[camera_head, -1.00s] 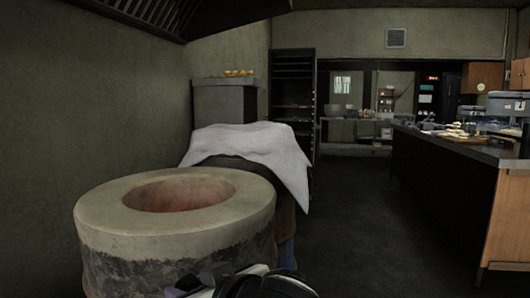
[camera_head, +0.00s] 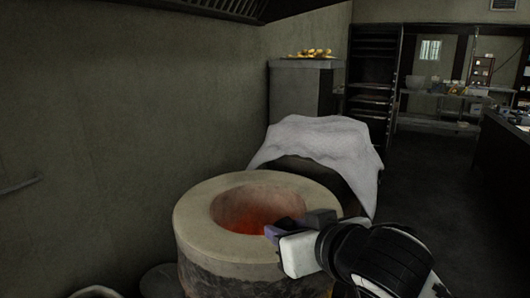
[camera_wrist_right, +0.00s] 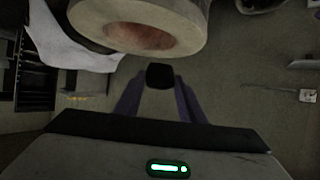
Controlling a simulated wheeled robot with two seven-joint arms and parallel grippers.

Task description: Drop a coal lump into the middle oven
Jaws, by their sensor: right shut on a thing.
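A round barrel oven (camera_head: 205,237) with a thick pale rim stands ahead, its open mouth glowing orange-red inside. The same oven shows at the top of the right wrist view (camera_wrist_right: 195,25). My right gripper (camera_head: 275,231) reaches in from the right, at the near right edge of the oven's mouth in the head view. In the right wrist view its purple fingers are shut on a black coal lump (camera_wrist_right: 160,76), which shows just below the oven's rim in that picture. In the head view I cannot make out the lump clearly. My left gripper is out of view.
Behind the oven, a white cloth (camera_head: 318,145) drapes over another rounded body. A grey cabinet (camera_head: 295,92) with yellow items on top stands against the wall. Round objects (camera_head: 158,281) sit low at the front left. A dark rack (camera_head: 372,80) stands behind; open floor lies right.

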